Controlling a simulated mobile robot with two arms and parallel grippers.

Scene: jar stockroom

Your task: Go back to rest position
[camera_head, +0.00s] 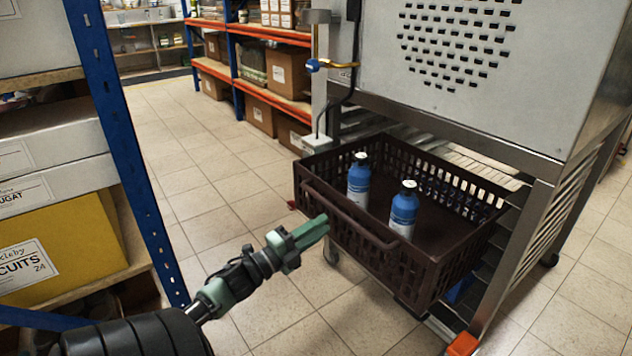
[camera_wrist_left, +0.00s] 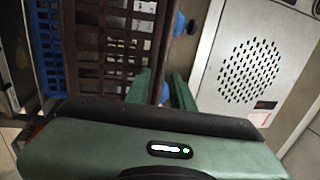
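My left gripper (camera_head: 323,222) reaches in from the left in the head view, its green fingertips close to the near left rim of a dark brown crate (camera_head: 347,215). I cannot tell whether they touch it. Two blue-topped bottles with white lower parts, a farther bottle (camera_head: 359,178) and a nearer bottle (camera_head: 404,208), stand upright inside the crate. My right gripper is in neither view.
The crate rests on a metal rack (camera_head: 545,205) under a large grey machine (camera_head: 490,55) with a perforated panel. A blue-posted shelf (camera_head: 118,140) with boxes stands close on the left. Orange-beamed shelves (camera_head: 262,95) stand behind. Tiled floor (camera_head: 205,190) is clear between them.

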